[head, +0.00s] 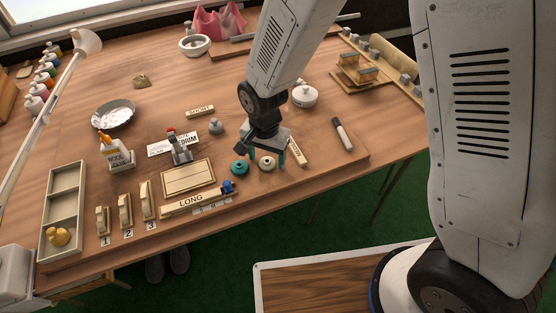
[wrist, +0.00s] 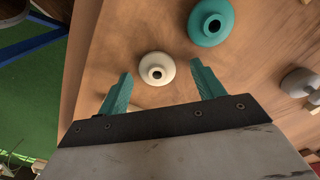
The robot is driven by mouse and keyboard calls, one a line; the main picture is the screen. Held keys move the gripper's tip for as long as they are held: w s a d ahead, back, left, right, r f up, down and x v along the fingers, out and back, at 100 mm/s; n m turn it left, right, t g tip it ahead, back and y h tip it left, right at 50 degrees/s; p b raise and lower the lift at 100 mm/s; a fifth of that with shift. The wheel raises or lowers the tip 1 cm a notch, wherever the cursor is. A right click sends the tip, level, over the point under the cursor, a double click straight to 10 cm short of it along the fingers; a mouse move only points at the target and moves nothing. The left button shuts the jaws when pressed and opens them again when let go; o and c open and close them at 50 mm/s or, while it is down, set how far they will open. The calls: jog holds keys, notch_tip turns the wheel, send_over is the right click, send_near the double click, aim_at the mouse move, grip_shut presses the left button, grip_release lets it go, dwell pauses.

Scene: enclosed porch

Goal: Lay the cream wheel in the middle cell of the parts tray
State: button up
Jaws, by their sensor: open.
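The cream wheel (head: 267,163) lies flat on the table near its front edge, with a dark hole in its middle. In the wrist view the cream wheel (wrist: 155,69) sits just beyond and between my fingertips, not touching them. My gripper (head: 263,160) is open and empty over this spot; its teal fingers show in the wrist view (wrist: 160,82). A teal wheel (head: 240,168) lies just left of the cream one. The parts tray (head: 82,195) stands at the table's left front with three cells in a row. Its middle cell looks empty; yellow pieces (head: 58,236) lie in the nearest cell.
A wooden bar marked LONG (head: 197,200), a shallow wooden board (head: 188,178), numbered blocks (head: 124,211) and a glue bottle (head: 116,154) stand between my gripper and the tray. A marker (head: 343,134) lies to the right. The table's middle back is fairly clear.

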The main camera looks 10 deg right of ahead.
jog(key=c, duration=1.1)
jog(key=shift+r, duration=0.1)
